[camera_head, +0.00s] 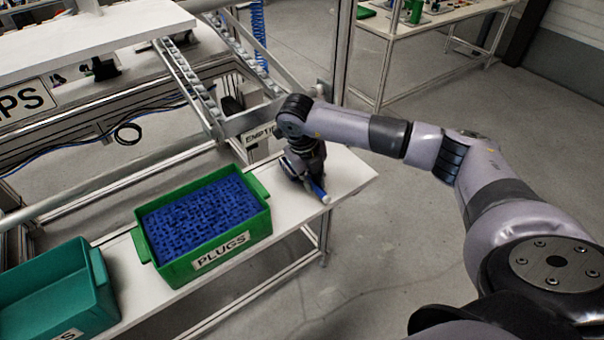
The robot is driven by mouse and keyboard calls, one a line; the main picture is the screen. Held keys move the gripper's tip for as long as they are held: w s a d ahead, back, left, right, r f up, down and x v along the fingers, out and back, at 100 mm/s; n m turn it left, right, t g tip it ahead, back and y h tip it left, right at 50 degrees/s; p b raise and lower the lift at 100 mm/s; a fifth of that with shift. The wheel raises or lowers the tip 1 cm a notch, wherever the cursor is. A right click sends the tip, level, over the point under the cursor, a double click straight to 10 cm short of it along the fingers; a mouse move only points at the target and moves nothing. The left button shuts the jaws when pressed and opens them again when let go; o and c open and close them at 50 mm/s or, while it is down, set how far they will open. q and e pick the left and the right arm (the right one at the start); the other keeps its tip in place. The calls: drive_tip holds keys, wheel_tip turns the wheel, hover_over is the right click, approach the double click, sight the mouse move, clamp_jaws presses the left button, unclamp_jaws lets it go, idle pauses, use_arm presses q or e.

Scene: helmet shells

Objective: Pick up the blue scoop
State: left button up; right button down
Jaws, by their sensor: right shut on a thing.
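My right gripper (312,182) points down at the right end of the white bench. It is shut on the blue scoop (318,189), of which only a short blue piece shows beside the fingers. The rest of the scoop is hidden by the gripper and wrist. I cannot tell whether the scoop touches the bench top. My left gripper is not in view.
A green crate labelled PLUGS (223,262), full of blue plugs, stands left of my right gripper. A teal crate (60,290) is at lower left. The white bench (345,172) has bare room at its right end. A metal roller rail (190,90) rises behind.

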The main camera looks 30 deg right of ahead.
wheel_tip(320, 180, up, 10)
drive_tip(key=r+b, duration=0.1)
drive_tip(key=b, duration=0.2)
wheel_tip(320, 180, up, 9)
hover_over(312, 182)
idle(0.4)
drive_tip(key=c, duration=2.1)
unclamp_jaws()
drive_tip(key=shift+c, duration=0.2)
clamp_jaws()
